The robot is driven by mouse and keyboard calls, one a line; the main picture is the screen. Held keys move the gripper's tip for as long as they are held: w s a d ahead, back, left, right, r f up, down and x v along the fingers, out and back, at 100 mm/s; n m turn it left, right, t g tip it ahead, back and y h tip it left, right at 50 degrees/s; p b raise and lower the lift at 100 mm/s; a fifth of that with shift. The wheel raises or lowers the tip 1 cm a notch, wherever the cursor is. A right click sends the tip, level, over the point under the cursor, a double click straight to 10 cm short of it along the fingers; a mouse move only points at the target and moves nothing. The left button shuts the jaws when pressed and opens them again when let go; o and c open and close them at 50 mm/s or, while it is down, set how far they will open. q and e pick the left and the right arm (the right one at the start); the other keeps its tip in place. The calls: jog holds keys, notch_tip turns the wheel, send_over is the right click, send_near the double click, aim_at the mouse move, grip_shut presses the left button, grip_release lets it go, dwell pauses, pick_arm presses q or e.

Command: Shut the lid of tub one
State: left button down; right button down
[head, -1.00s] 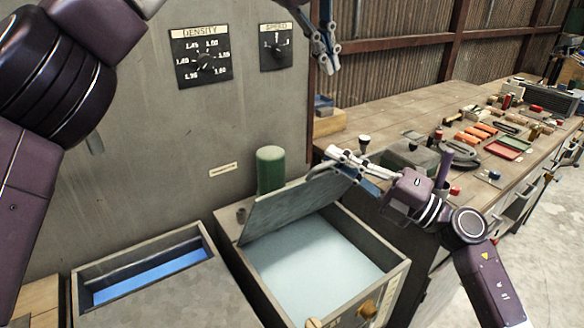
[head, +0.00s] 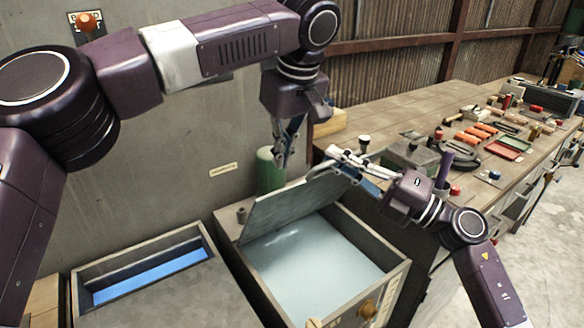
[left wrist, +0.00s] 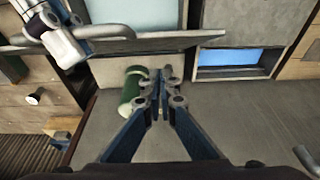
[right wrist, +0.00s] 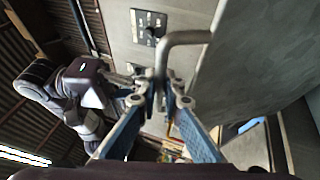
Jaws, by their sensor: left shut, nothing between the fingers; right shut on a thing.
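The tub (head: 397,277) with pale liquid stands open at the lower middle of the head view. Its grey lid (head: 288,212) is tilted up, hinged along the back-left side. My right gripper (head: 335,158) is shut on the lid's handle, a bent grey bar that shows in the right wrist view (right wrist: 180,38). My left gripper (head: 281,160) is shut and empty, pointing down behind the lid, by the green cylinder (head: 267,178). In the left wrist view its fingertips (left wrist: 165,100) are beside the green cylinder (left wrist: 131,92), with the lid's edge (left wrist: 150,45) beyond them.
A second tub (head: 80,283) with blue liquid is at the left, partly covered by a grey lid. A grey panel (head: 200,140) rises behind the tubs. A wooden bench (head: 385,100) with several tools runs along the right.

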aim_at(295, 185)
pick_arm(q)
jog(key=shift+s+d+f, duration=0.35)
jog(key=shift+s+d, duration=0.15)
jog(key=shift+s, duration=0.2)
jog(key=shift+s+d+f, duration=0.35)
jog(key=shift+s+d, duration=0.15)
jog(key=shift+s, duration=0.15)
pick_arm(e)
jog(key=shift+d, duration=0.15)
pick_arm(q)
jog(key=shift+s+d+f+t, duration=0.3)
jog(key=shift+s+d+f, duration=0.3)
jog(key=shift+s+d, duration=0.25)
pick_arm(e)
jog(key=shift+r, duration=0.1)
pick_arm(q)
jog(key=shift+a, duration=0.1)
pick_arm(e)
jog(key=c, duration=2.4)
grip_release()
pick_arm(q)
jog(key=shift+w+a, duration=0.1)
pick_arm(e)
jog(key=o, duration=0.3)
pick_arm(q)
jog(key=shift+r, duration=0.1)
jog(key=shift+a, duration=0.1)
